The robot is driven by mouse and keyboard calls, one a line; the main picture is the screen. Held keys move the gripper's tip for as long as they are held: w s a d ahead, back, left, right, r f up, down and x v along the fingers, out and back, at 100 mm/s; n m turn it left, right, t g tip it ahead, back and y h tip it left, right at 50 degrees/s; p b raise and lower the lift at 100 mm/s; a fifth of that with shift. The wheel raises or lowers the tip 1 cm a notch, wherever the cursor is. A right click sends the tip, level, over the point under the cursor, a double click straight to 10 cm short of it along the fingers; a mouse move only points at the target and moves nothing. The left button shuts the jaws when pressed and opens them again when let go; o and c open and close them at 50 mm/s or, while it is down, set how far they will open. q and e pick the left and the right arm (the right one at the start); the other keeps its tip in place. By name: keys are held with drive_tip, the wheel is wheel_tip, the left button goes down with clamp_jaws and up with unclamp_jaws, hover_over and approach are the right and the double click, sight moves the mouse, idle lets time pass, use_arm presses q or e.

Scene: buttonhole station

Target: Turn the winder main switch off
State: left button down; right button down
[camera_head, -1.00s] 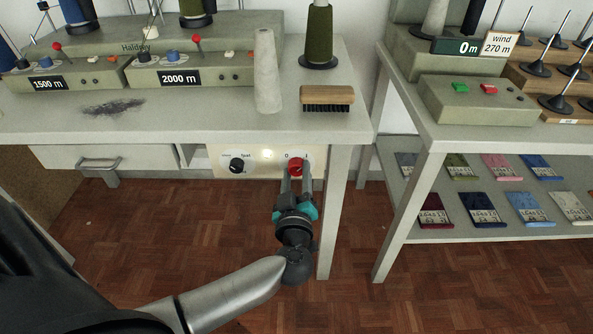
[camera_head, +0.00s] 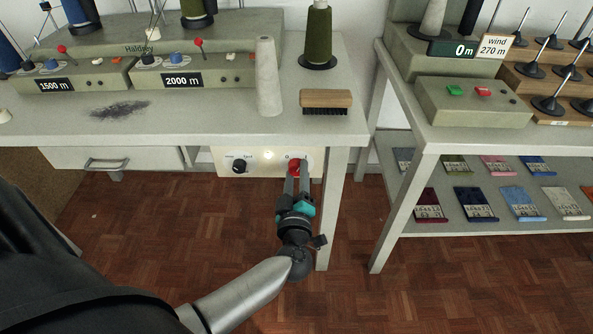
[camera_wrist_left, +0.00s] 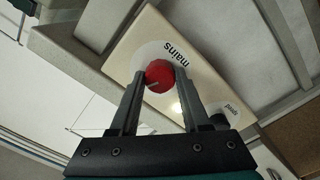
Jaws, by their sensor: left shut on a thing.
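The winder main switch is a red round knob (camera_head: 294,166) on a cream panel (camera_head: 224,158) under the front edge of the left table. In the left wrist view the red knob (camera_wrist_left: 160,74) sits beside the word "mains", between my fingertips. My left gripper (camera_head: 295,172) comes up from below and is shut on the knob. The fingers hide part of the knob and its right-hand mark in the head view. A lamp (camera_head: 268,155) on the panel is lit. My right gripper is not in view.
A black speed knob (camera_head: 239,166) is left of the lamp. A table leg (camera_head: 333,210) stands close right of my left gripper. A brush (camera_head: 326,100) and a grey cone (camera_head: 268,78) stand on the table above. The floor below is clear.

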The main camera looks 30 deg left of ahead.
use_arm(q)
drive_tip(key=shift+n, duration=0.7)
drive_tip(key=shift+f+n, duration=0.1)
drive_tip(key=shift+n, duration=0.8)
drive_tip(key=n, duration=0.4)
drive_tip(key=shift+d+n, duration=0.1)
drive_tip(key=shift+n, duration=0.2)
drive_tip(key=n, duration=0.3)
drive_tip(key=shift+b, duration=0.4)
drive_tip(key=shift+n+b, duration=0.3)
drive_tip(key=shift+n, duration=1.4)
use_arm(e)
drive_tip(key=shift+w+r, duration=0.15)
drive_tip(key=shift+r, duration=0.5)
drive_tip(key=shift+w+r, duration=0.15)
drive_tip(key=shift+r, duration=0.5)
use_arm(q)
drive_tip(key=shift+c, duration=1.8)
unclamp_jaws()
